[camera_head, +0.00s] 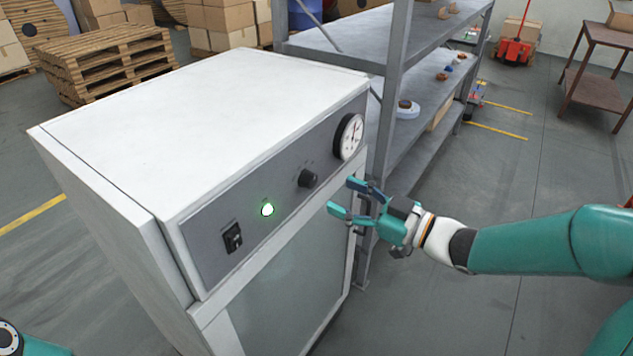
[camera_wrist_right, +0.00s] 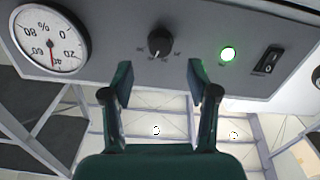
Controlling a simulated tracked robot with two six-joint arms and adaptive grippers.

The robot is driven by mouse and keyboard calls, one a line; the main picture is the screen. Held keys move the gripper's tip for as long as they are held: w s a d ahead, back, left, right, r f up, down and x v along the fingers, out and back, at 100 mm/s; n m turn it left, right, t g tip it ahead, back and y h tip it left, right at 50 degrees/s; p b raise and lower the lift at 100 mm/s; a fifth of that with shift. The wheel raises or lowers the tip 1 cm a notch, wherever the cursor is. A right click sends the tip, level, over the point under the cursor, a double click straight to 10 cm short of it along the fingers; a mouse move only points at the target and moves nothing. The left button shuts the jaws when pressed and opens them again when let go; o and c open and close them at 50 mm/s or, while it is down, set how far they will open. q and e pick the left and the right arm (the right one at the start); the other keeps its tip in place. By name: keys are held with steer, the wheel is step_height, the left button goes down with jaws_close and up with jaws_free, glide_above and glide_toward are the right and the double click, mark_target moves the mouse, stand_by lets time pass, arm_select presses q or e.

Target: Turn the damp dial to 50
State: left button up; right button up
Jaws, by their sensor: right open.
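A black round dial knob (camera_head: 308,178) sits on the grey front panel of a white cabinet, between a green lamp and a round gauge. It also shows in the right wrist view (camera_wrist_right: 160,41), with small marks around it too fine to read. The round white gauge (camera_head: 348,136) has a scale with a % sign and a thin needle; it is upside down in the wrist view (camera_wrist_right: 50,38). My right gripper (camera_head: 341,195) is open and empty, its fingers apart from the knob and pointing toward the panel. My left gripper is out of view.
The green lamp (camera_head: 267,209) is lit, and a black rocker switch (camera_head: 232,237) is beside it. A grey metal shelf rack (camera_head: 399,60) stands close behind the cabinet. Pallets (camera_head: 105,62) are at the back left.

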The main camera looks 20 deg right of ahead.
mark_target(314, 183)
steer(key=x, duration=0.7)
steer(key=shift+p, duration=0.35)
jaws_close()
